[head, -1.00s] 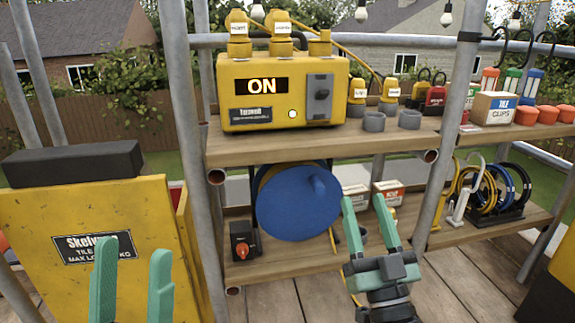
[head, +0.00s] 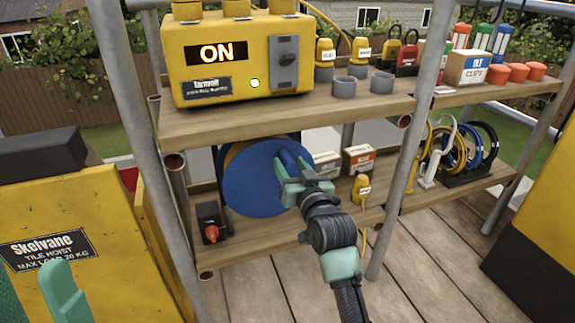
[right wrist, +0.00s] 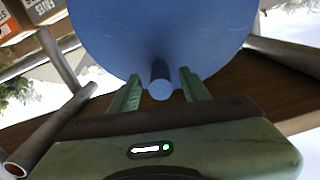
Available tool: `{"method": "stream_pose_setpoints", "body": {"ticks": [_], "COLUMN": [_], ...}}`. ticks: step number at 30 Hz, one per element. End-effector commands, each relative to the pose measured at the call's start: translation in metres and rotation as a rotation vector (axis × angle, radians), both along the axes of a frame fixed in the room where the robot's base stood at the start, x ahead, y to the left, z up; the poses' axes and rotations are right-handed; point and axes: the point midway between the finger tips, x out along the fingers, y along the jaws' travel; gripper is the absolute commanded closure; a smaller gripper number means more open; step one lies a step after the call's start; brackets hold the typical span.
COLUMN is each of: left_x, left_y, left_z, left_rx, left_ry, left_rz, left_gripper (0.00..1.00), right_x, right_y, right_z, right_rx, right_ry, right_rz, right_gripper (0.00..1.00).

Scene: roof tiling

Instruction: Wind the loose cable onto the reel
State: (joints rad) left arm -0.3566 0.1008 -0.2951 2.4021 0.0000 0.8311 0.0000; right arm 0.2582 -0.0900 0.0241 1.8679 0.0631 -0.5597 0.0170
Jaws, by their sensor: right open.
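The blue reel (head: 250,185) stands on the lower shelf, its round face toward me. A blue crank handle (head: 286,160) sticks out from its face. My right gripper (head: 291,168) is at the handle. In the right wrist view the handle (right wrist: 161,80) lies between the two parted fingers (right wrist: 160,92), with gaps at its sides. A short stretch of yellow cable (head: 363,241) hangs below the lower shelf; the rest is hidden. A yellow plug (head: 361,190) stands on that shelf. My left gripper (head: 35,275) is at the bottom left, partly cut off, fingers apart and empty.
A yellow box (head: 235,60) reading ON stands on the upper shelf (head: 300,112). A grey post (head: 407,150) rises right of my right arm. A yellow tile hoist (head: 70,220) is at left.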

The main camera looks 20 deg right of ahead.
Motion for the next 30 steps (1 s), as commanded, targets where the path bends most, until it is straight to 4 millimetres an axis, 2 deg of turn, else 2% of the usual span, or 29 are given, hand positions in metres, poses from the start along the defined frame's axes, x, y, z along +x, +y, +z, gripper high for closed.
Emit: {"method": "stream_pose_setpoints", "body": {"ticks": [3,6,14,16,19,20,30], "left_x": [-0.009,-0.013,-0.015,-0.015,-0.014,-0.014,-0.014], "left_y": [0.002,0.003,0.003,0.003,0.003,0.003,0.003], "left_z": [-0.003,-0.003,-0.002,-0.002,-0.002,-0.002,-0.003], "left_rx": [-0.015,-0.021,-0.023,-0.023,-0.023,-0.023,-0.023], "left_ry": [-0.045,-0.066,-0.071,-0.070,-0.070,-0.070,-0.069], "left_rz": [-0.002,-0.003,-0.004,-0.004,-0.004,-0.004,-0.004], "left_gripper": [0.48,0.48,0.48,0.48,0.48,0.48,0.48], "right_x": [0.013,0.018,0.019,0.019,0.019,0.019,0.019], "right_y": [0.000,0.001,0.001,0.001,0.001,0.001,0.001], "right_z": [-0.001,0.000,0.001,0.001,0.001,0.001,0.001], "right_rx": [0.000,0.000,0.000,0.000,0.000,0.000,0.000], "right_ry": [-0.002,-0.002,-0.001,-0.001,-0.001,-0.001,-0.001], "right_rz": [0.000,0.000,0.000,0.000,0.000,0.001,0.001], "right_gripper": [0.53,0.53,0.53,0.67,0.95,1.00,1.00]}}
